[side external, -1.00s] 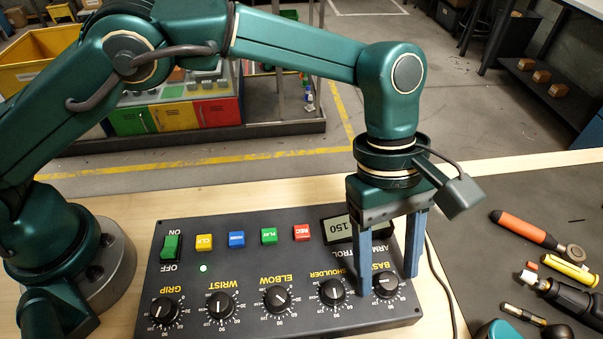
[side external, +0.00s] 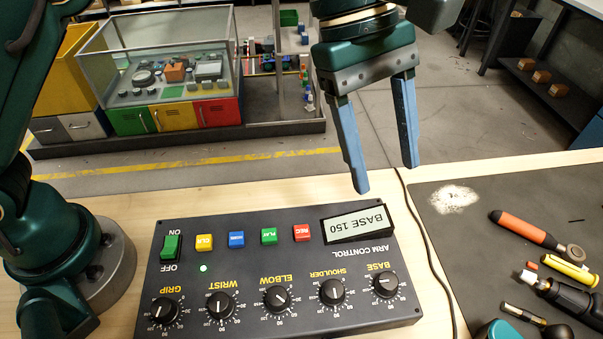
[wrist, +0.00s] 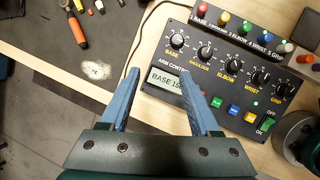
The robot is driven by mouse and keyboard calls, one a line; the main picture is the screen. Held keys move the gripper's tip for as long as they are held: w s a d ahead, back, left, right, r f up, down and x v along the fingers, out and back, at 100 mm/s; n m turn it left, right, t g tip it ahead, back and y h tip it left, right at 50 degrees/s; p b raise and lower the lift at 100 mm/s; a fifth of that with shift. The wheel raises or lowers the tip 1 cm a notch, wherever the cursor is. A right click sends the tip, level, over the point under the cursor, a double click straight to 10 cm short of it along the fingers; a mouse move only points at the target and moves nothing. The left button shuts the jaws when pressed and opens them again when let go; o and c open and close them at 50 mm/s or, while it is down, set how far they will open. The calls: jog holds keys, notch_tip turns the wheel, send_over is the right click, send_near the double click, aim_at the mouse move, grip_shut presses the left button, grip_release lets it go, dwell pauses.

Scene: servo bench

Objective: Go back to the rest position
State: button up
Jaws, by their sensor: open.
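My gripper (side external: 386,150) is open and empty, raised above the far edge of the bench, beyond the control box. Its two blue fingers point down and stand apart, touching nothing. They also show in the wrist view (wrist: 158,97). The black arm control box (side external: 290,260) lies on the wooden bench. Its display (side external: 357,222) reads BASE 150, upside down in the side view. The base knob (side external: 386,285) is at the right end of the knob row. A green light (side external: 203,268) is lit near the green on/off switch (side external: 171,247).
A dark mat on the right holds an orange-handled tool (side external: 527,229), a yellow tool (side external: 571,268) and a white powdery patch (side external: 453,198). A cable (side external: 425,230) runs beside the box. In the wrist view, a strip of coloured knobs (wrist: 245,28) stands along the box.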

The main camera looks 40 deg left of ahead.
jog(key=s+a+r+m+t+y, duration=0.15)
jog(key=a+r, duration=0.25)
jog(key=a, duration=0.4)
jog(key=s+a+r+m+t, duration=0.1)
jog(key=s+a+r+t, duration=0.2)
jog(key=a, duration=0.4)
jog(key=s+a+f+m+t+y, duration=0.1)
jog(key=s+a+f+m+y, duration=0.2)
jog(key=s+a+f+m, duration=0.4)
jog(key=a+f+m, duration=0.1)
jog(key=a+m, duration=0.1)
jog(key=m, duration=0.1)
jog(key=shift+s+a+t, duration=0.35)
dwell(0.6)
